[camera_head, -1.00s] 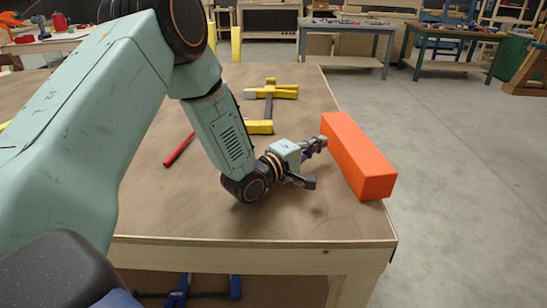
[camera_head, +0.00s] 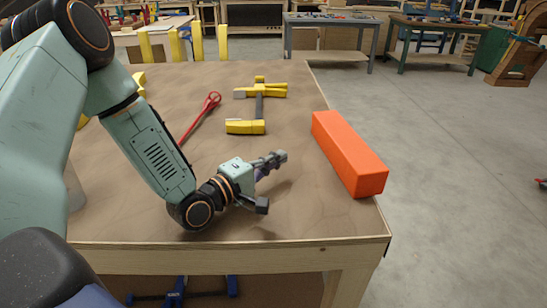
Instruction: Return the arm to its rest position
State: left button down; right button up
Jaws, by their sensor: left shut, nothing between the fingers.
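My left arm comes in from the left and bends down over the wooden table (camera_head: 300,225). My right gripper is not in the view.
A yellow and grey clamp (camera_head: 259,105) lies behind the gripper. A red tool (camera_head: 203,113) lies left of the clamp, partly behind my arm. Blue clamps (camera_head: 180,293) show under the table. Workbenches (camera_head: 332,35) stand at the back. The floor on the right is mostly clear.

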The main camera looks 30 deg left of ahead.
pick_arm(q)
jog(key=shift+s+a, duration=0.1)
jog(key=shift+s, duration=0.2)
jog(key=shift+r, duration=0.1)
